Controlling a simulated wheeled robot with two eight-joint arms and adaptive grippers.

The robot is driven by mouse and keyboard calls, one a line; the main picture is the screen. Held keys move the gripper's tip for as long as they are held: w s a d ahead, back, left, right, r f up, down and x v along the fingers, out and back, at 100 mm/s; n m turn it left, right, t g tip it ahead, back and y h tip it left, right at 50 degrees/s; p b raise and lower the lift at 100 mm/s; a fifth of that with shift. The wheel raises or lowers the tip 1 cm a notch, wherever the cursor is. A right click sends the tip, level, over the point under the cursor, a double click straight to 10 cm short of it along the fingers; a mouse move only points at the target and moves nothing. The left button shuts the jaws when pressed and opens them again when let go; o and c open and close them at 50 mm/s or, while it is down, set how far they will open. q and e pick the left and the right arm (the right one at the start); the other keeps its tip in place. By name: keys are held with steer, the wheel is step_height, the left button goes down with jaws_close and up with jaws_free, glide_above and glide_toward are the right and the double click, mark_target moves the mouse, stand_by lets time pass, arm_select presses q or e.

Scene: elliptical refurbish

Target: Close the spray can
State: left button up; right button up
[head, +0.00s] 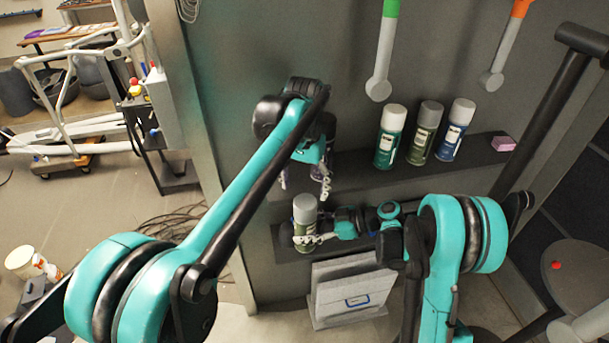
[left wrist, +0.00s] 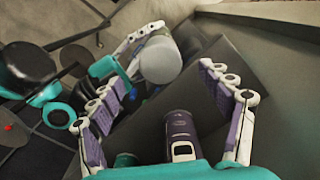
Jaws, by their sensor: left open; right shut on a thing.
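A spray can (head: 305,210) with a rounded grey top stands upright at the lower shelf in the head view. My right gripper (head: 306,240) is shut around its lower body from the right. In the left wrist view the can's grey top (left wrist: 160,61) shows between the right gripper's fingers (left wrist: 150,45). My left gripper (head: 305,182) is open above the can, its fingers pointing down. Its spread fingers also show in the left wrist view (left wrist: 163,104), with the grey top beyond them, apart from both fingers. The can's lower body is partly hidden by the right gripper.
The upper shelf (head: 352,174) holds green (head: 391,137), olive (head: 425,133) and blue (head: 455,130) cans and a pink block (head: 503,143) to the right. A grey box (head: 352,283) stands below the lower shelf. The grey wall is close behind.

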arm_select(q)
steer(key=shift+r, duration=2.2)
steer(key=shift+a, duration=0.1)
steer(key=s+a+f+n+t, duration=0.2)
steer(key=s+a+t, duration=0.1)
steer(key=s+a, duration=0.7)
steer(key=s+a+f+n+t, duration=0.3)
steer(key=s+a+f+t, duration=0.1)
steer(key=s+a+f, duration=0.5)
steer(key=shift+s+f, duration=0.8)
steer(key=shift+f, duration=0.1)
